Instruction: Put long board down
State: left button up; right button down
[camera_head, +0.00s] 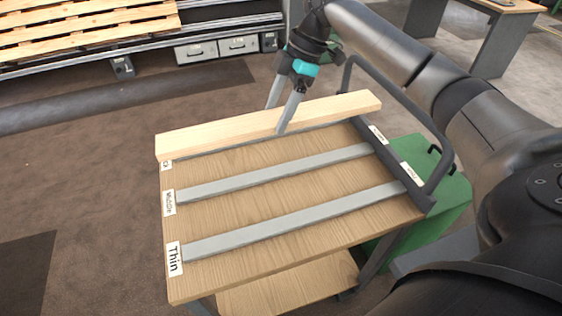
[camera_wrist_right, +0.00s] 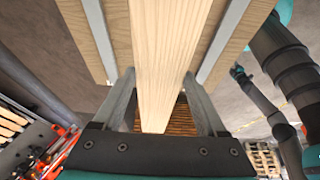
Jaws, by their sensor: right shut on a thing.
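The long board (camera_head: 225,132) is a pale wooden beam along the far edge of the cart top (camera_head: 250,216), roughly parallel to the grey strips. It also shows lengthwise in the right wrist view (camera_wrist_right: 165,50). My right gripper (camera_head: 281,112) is shut on the board near its middle, with one finger on each side; the fingers also show in the wrist view (camera_wrist_right: 160,108). I cannot tell whether the board rests fully on the cart or hovers slightly. It hides most of the farthest strip and part of that row's label. My left gripper is not in view.
Two bare grey strips cross the cart, beside labels "Middle" (camera_head: 168,203) and "Thin" (camera_head: 174,259). A dark handle frame (camera_head: 440,172) rises at the cart's right end. A green box (camera_head: 452,196) stands beyond. A wooden pallet (camera_head: 85,24) lies at the back left.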

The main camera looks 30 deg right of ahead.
notch_tip(320, 180, down, 3)
jog(key=shift+f+b, duration=0.2)
jog(key=shift+b, duration=0.2)
jog(key=b, duration=0.2)
send_over(274, 172)
jog(key=d, duration=0.1)
jog(key=f, duration=0.6)
jog(key=shift+s+d+f, duration=0.1)
jog(key=shift+d+f, duration=0.1)
jog(key=shift+f+b, duration=0.7)
jog(key=shift+f, duration=1.85)
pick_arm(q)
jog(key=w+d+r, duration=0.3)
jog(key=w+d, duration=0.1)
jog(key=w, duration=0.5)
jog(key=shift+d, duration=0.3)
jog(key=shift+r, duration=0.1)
pick_arm(e)
grip_release()
